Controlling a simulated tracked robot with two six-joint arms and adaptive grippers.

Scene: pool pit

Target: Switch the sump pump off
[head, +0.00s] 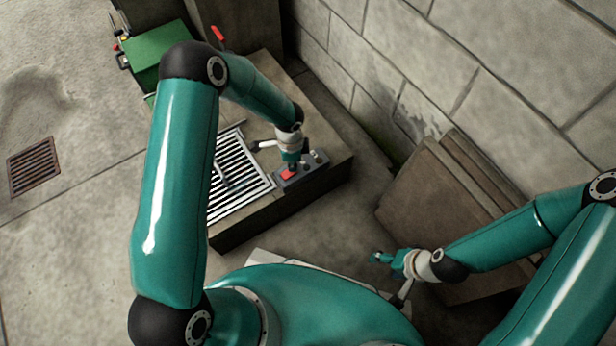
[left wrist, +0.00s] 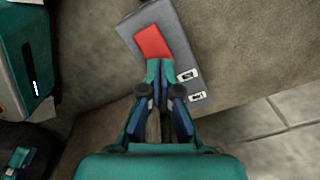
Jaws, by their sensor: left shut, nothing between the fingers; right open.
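A grey switch box (head: 301,170) sits on the edge of a low concrete block, right of a metal grating. It has a red rocker or button (head: 288,174) and small light-coloured fittings beside it. In the left wrist view the red button (left wrist: 153,42) lies just past my left fingertips (left wrist: 158,68), on the grey box (left wrist: 182,60). My left gripper (head: 290,166) is shut and empty, pointing down at the red button; whether it touches cannot be told. My right gripper (head: 380,258) is open and empty, low at the right, away from the box.
The slatted grating (head: 240,178) lies on the concrete block (head: 325,130). A green box (head: 158,52) stands at the back left. Brown slabs (head: 425,195) lean at the block wall (head: 440,60) on the right. A floor drain (head: 34,166) is at the far left.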

